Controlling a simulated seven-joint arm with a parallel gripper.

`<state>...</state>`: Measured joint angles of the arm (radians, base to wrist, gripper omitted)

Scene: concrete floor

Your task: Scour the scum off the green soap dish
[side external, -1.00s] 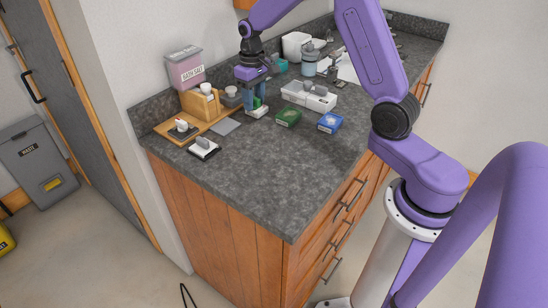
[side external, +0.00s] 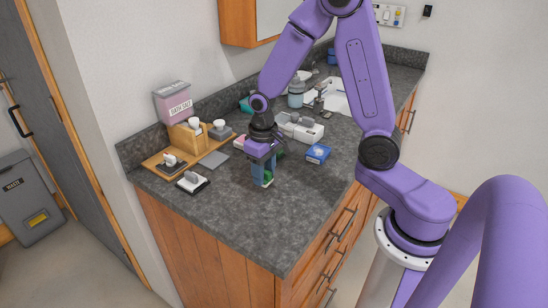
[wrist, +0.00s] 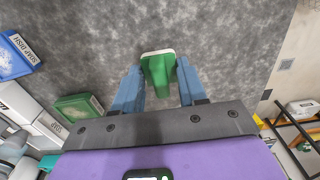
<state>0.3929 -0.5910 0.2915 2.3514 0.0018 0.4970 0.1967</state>
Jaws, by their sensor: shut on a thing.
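My gripper (side external: 263,172) is shut on a green-handled tool (wrist: 158,72) with a white edge at its far end. In the wrist view the blue fingers press on both sides of it. The tool (side external: 268,179) is upright, low over the bare counter; I cannot tell whether it touches. The green soap dish (wrist: 79,107) lies on the counter to the left of my gripper in the wrist view, with lettering on its side. In the side view my gripper hides most of it. Any scum on it is too small to make out.
A blue soap dish (side external: 318,153) stands right of my gripper. Behind are a white holder (side external: 300,130) with grey pieces and a sink (side external: 336,102). A wooden stand (side external: 186,138), a bath salt box (side external: 172,103) and a scrubber (side external: 192,182) are left. The front counter is clear.

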